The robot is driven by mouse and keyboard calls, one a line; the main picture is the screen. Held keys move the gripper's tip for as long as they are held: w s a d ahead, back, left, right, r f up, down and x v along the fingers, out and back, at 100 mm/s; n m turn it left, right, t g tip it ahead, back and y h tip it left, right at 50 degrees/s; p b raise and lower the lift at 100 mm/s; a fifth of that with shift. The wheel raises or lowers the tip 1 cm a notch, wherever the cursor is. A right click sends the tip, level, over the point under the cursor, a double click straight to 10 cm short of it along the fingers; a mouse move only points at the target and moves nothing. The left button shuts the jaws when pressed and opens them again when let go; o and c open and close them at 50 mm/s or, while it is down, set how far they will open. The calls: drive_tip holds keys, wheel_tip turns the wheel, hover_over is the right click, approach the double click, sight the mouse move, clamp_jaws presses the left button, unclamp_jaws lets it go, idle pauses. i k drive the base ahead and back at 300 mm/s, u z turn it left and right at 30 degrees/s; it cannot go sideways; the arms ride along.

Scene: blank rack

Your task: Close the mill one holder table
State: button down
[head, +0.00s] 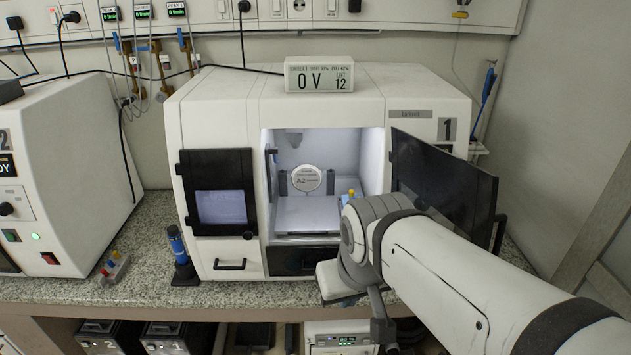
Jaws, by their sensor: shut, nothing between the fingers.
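Mill one is the white machine with the label "1" (447,129) at the centre. Its dark door (442,182) stands open to the right, and the lit chamber shows. The holder table (306,214) is a pale flat plate low in the chamber. An upright round white disc (306,178) marked "A2" is at its back. I cannot tell how far out the table stands. My gripper (383,331) seems to be the dark part below my wrist, in front of the mill's lower right front. It is shut and empty, apart from the table; its fingertips are unclear.
A blue and yellow item (350,196) shows at the chamber's right, partly behind my arm. A dark-framed window panel (220,195) is at the mill's left front. Another white machine (62,185) is at the left.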

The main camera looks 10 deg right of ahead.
sight(318, 211)
drive_tip(key=z, duration=0.05)
drive_tip(key=k, duration=1.55)
drive_tip(key=z, duration=0.2)
drive_tip(key=i, duration=1)
drive_tip(key=z, duration=0.05)
